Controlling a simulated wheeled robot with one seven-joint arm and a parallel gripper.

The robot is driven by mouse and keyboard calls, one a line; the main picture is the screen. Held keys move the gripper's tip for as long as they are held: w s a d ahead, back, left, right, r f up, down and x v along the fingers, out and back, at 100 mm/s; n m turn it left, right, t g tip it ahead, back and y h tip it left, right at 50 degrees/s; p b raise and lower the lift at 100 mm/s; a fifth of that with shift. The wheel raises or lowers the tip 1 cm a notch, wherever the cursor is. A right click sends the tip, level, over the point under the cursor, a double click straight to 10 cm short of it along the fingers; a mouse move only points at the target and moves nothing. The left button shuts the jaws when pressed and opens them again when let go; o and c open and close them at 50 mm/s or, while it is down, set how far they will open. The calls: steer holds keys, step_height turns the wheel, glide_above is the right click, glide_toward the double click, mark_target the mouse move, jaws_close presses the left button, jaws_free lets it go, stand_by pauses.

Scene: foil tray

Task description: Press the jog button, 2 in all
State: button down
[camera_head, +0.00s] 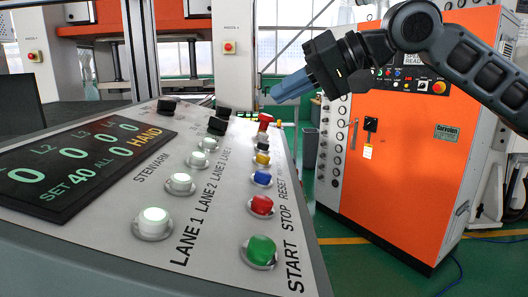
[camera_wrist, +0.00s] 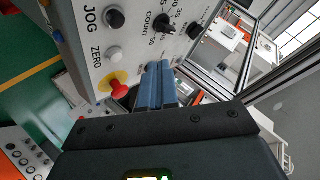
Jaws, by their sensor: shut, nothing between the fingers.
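The jog button (camera_wrist: 113,18) is a black round button beside the JOG label at the top of the wrist view. In the head view a small black button (camera_head: 262,147) in the right-hand column appears to be the same one. My gripper (camera_head: 274,96) is above the far end of the sloped panel, its blue fingers together and empty. In the wrist view my gripper (camera_wrist: 158,66) points at the panel, to the right of the red mushroom button and apart from the jog button. The exact gap from fingertips to panel cannot be told.
A white ZERO button (camera_wrist: 113,53) and a red mushroom button (camera_wrist: 121,90) adjoin the jog button. Black selector knobs (camera_wrist: 161,28) stand nearby. The display (camera_head: 75,165) reads zeros, SET 40 and HAND. An orange cabinet (camera_head: 415,150) stands behind my arm.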

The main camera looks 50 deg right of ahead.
mark_target(263, 145)
steer(key=shift+w+a+f+b, duration=0.25)
steer(key=shift+f+b, duration=0.4)
steer(key=shift+f, duration=0.3)
steer(key=shift+w+a+f+b, duration=0.1)
steer(key=shift+w+f+b, duration=0.1)
steer(key=shift+f+b, duration=0.65)
steer(key=shift+w+a+f+b, duration=0.25)
steer(key=shift+f+b, duration=0.25)
steer(key=shift+f, duration=0.6)
steer(key=shift+f, duration=0.1)
steer(key=shift+f, duration=0.3)
steer(key=shift+w+a+f+b, duration=0.1)
steer(key=shift+w+f+b, duration=0.05)
steer(key=shift+f+b, duration=0.3)
stand_by(0.5)
steer(key=shift+r, duration=0.1)
steer(key=shift+s+r+p, duration=0.2)
steer(key=shift+r+p, duration=0.55)
steer(key=shift+r, duration=0.15)
